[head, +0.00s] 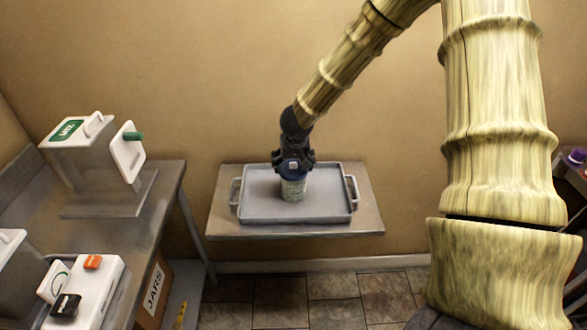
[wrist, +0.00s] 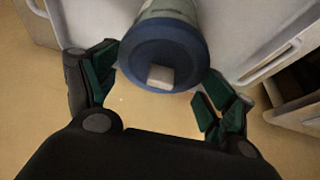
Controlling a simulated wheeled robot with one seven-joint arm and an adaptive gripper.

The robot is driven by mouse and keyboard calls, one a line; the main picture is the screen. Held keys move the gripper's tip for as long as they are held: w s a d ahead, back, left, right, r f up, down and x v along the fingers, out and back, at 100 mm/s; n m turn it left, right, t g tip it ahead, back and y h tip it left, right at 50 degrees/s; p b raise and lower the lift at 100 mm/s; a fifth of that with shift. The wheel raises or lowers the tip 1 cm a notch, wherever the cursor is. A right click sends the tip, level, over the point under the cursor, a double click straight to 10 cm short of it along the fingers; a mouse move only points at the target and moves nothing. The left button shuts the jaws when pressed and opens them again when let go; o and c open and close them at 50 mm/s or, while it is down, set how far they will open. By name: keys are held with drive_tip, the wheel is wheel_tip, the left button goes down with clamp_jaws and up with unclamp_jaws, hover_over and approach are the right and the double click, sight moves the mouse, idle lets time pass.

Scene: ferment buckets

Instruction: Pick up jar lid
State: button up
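The jar lid (wrist: 163,58) is blue and round, with a small pale block-like knob (wrist: 160,77) on top. It sits on a pale jar (head: 293,190), which stands upright on a grey tray (head: 330,212). In the wrist view the lid is at the top middle, between and beyond the green-padded fingertips. My gripper (wrist: 158,92) is open, with a finger on either side of the lid and a gap to each. In the head view my gripper (head: 293,160) is right above the jar and partly hides the lid.
The tray has raised handles (head: 353,190) at both ends and rests on a wall shelf (head: 222,222). At left a workbench (head: 165,195) holds a grey-and-white device (head: 85,140) and a white box (head: 95,285). A cardboard box (head: 153,290) marked JARS stands below.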

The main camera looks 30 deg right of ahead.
drive_tip(key=shift+c, duration=0.3)
drive_tip(key=shift+r+b, duration=0.4)
drive_tip(key=shift+r, duration=0.4)
wheel_tip(320, 180, up, 2)
drive_tip(key=shift+b, duration=0.35)
drive_tip(key=s+a+r+b, duration=0.1)
drive_tip(key=s+a+b, duration=0.65)
drive_tip(key=s, duration=0.55)
wheel_tip(320, 180, up, 3)
drive_tip(key=p, duration=1.4)
hover_over(293, 163)
drive_tip(key=shift+s+r, duration=0.1)
drive_tip(key=shift+r, duration=0.1)
drive_tip(key=shift+f+b, duration=1.85)
drive_tip(key=shift+f, duration=0.55)
drive_tip(key=shift+f+b, duration=0.9)
drive_tip(key=shift+b, duration=0.1)
